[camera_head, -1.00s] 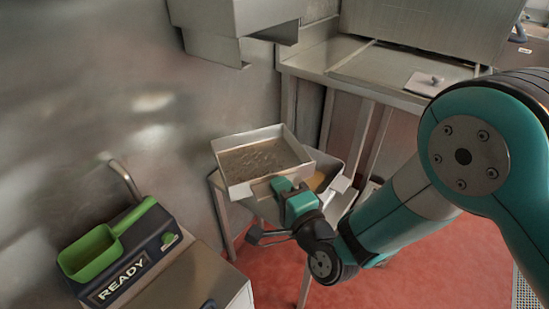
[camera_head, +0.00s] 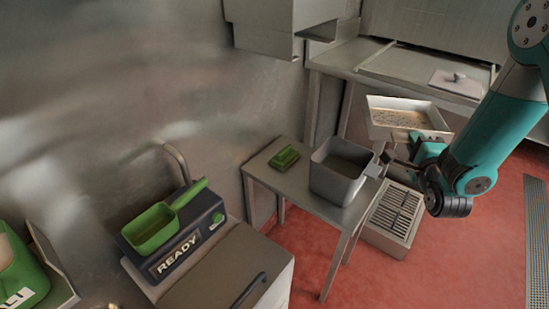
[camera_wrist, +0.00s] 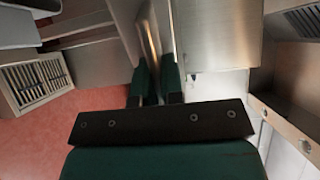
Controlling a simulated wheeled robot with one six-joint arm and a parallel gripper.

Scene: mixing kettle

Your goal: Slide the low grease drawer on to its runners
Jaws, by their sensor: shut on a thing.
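The grease drawer (camera_head: 390,131), a shallow pale metal tray with speckled brown residue inside, is held up in front of the steel bench in the head view. My gripper (camera_head: 423,146) is shut on the drawer's near side. In the wrist view, my gripper's fingers (camera_wrist: 157,82) are closed on a thin upright metal edge. A broad metal face beside them hides part of the view ahead. The gripper covers part of the drawer's near wall in the head view. I cannot make out the runners in either view.
A small steel table (camera_head: 299,183) holds a grey bin (camera_head: 335,181) and a green block (camera_head: 284,157). A slatted floor box (camera_head: 392,216) stands beside it. The steel bench (camera_head: 400,80) is behind the drawer. A green scoop (camera_head: 152,230) sits on the READY unit. Red floor is open at right.

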